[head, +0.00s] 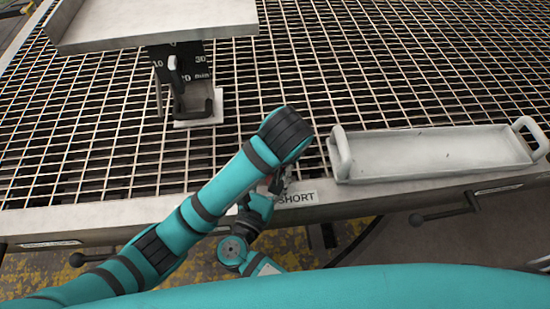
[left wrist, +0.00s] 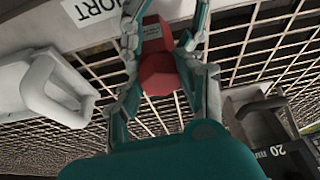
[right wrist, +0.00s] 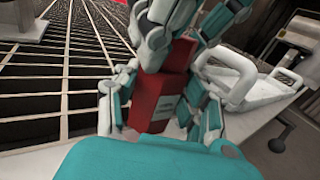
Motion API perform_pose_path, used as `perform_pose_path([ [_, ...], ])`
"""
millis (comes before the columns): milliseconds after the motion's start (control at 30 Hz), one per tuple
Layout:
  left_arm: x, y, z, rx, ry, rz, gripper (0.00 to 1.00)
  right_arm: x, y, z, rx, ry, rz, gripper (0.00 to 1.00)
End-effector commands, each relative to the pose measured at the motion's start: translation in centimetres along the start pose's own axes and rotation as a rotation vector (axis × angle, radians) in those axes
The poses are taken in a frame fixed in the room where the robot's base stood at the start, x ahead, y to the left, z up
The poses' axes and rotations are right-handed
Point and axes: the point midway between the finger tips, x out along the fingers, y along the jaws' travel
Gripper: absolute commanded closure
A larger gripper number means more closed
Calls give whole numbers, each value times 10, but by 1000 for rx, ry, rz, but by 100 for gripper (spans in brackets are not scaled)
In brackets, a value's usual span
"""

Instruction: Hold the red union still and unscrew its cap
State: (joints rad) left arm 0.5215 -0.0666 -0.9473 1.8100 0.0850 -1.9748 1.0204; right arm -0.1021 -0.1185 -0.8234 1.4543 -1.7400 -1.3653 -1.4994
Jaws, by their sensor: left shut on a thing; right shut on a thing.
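The red union shows as a red block body (right wrist: 160,95) with a small pale label in the right wrist view. My right gripper (right wrist: 160,112) is shut on this body, one finger on each side. In the left wrist view the faceted red cap (left wrist: 160,75) lies between the fingers of my left gripper (left wrist: 160,45), which is shut on it. The left fingers cover the upper end of the union in the right wrist view. In the head view my left arm hides nearly all of the union; only a sliver of red shows at the bench's front edge.
A pale tray with end handles (head: 435,155) stands right of the grippers on the grating bench (head: 330,70). A plate on a scaled post (head: 180,75) stands at back left. A SHORT label (head: 297,198) is on the front rail. Dark clamp levers (head: 440,213) stick out in front.

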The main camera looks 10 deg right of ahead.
Motion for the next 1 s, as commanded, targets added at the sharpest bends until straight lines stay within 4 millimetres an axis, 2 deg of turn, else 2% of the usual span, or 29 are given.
perform_pose_path([
  [33,1,2,1,-24,-3,-10,100,-2,-1,-5,-7,11,2,100],
  [100,1,4,2,-102,-4,-44,100,-2,-1,-5,-7,10,2,100],
  [367,0,2,-3,-204,8,-97,100,-2,0,-5,-6,10,5,100],
  [667,2,4,-2,-440,2,-204,100,-2,1,-4,-3,10,6,100],
  [1000,2,4,0,-472,-1,-215,100,-3,1,-4,-1,10,7,100],
])
